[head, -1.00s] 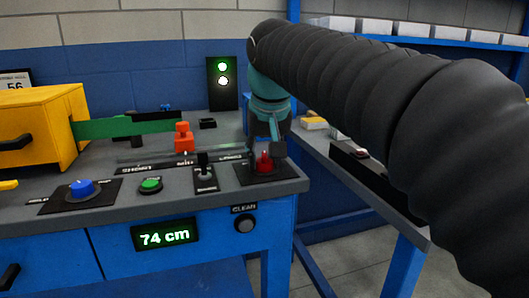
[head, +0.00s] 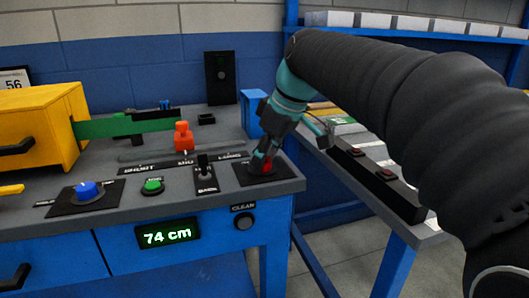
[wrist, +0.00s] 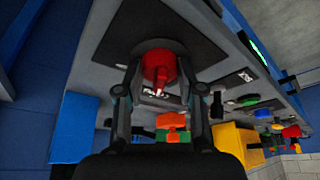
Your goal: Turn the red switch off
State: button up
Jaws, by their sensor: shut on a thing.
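The red switch (head: 267,167) is a red rotary knob on a black plate (head: 249,178) at the right front corner of the grey bench top. My gripper (head: 264,160) reaches down onto it from the upper right, tilted. In the wrist view the red switch (wrist: 160,67) sits between my two fingers (wrist: 160,75), and they are shut on it. A white mark shows on the knob. In the head view my fingers partly hide the knob. The label on its plate is only partly readable. The black lamp panel (head: 221,77) at the back shows dark lamps.
A black toggle (head: 204,172), a green button (head: 153,186) and a blue knob (head: 88,190) stand left of the switch. An orange block (head: 183,137) and blue box (head: 252,113) are behind. A display (head: 167,235) reads 74 cm. A second bench is at right.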

jog(key=shift+n+g, duration=0.3)
jog(key=shift+n, duration=0.2)
jog(key=o, duration=1.1)
jog(key=shift+o, duration=0.2)
jog(key=v, duration=1.2)
jog(key=shift+d+f, duration=0.1)
